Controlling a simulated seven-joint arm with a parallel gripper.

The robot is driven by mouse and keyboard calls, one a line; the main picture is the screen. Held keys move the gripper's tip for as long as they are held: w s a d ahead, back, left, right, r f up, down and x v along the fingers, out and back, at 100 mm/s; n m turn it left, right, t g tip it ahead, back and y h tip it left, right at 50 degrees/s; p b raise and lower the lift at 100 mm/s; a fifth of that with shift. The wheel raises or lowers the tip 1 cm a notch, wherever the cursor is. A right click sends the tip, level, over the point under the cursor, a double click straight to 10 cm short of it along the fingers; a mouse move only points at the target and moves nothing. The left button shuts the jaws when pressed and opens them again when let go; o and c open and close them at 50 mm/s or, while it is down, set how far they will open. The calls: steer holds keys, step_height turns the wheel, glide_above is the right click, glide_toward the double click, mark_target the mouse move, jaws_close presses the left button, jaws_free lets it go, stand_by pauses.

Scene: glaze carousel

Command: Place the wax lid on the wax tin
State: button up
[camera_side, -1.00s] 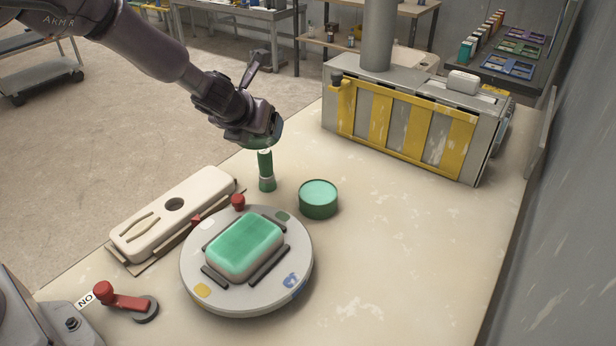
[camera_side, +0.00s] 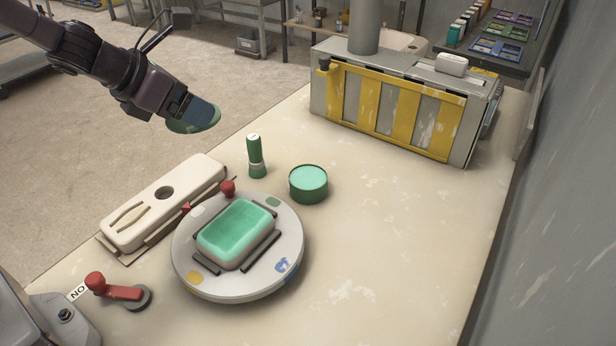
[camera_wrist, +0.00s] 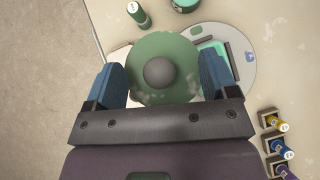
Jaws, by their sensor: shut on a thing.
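The wax lid is a green disc with a round grey knob. It shows in the wrist view (camera_wrist: 160,45) and below my fingers in the side view (camera_side: 186,127). My gripper (camera_side: 200,112) is shut on the lid, with blue fingers at its two sides in the wrist view (camera_wrist: 163,84). It holds the lid in the air, up and left of the table objects. The wax tin (camera_side: 308,190) is a round green tin with pale green wax, uncovered on the table. The tin is partly cut off in the wrist view (camera_wrist: 185,5).
A green bottle (camera_side: 256,158) stands left of the tin. A round turntable (camera_side: 234,288) carries a green-lined dish (camera_side: 236,232). A cream case (camera_side: 163,205), a red lever (camera_side: 121,292) and a grey-yellow box (camera_side: 395,115) surround them. The table right of the tin is clear.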

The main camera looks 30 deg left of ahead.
steer(key=w+d+f+m+g+h, duration=0.2)
steer(key=w+d+f+m+h, duration=0.2)
steer(key=d+f+m, duration=0.25)
glide_above(303, 179)
step_height(303, 179, down, 10)
steer(key=shift+r, duration=0.1)
steer(key=shift+w+d+f, duration=0.1)
steer(key=shift+f, duration=0.8)
steer(key=shift+w+d+f, duration=0.1)
steer(key=shift+f, duration=0.75)
steer(key=shift+f, duration=0.15)
steer(key=o, duration=0.8)
steer(key=shift+s+a+r, duration=0.15)
steer(key=shift+a+r, duration=0.05)
steer(key=shift+r, duration=0.2)
steer(key=v, duration=1.1)
steer(key=shift+a, duration=0.35)
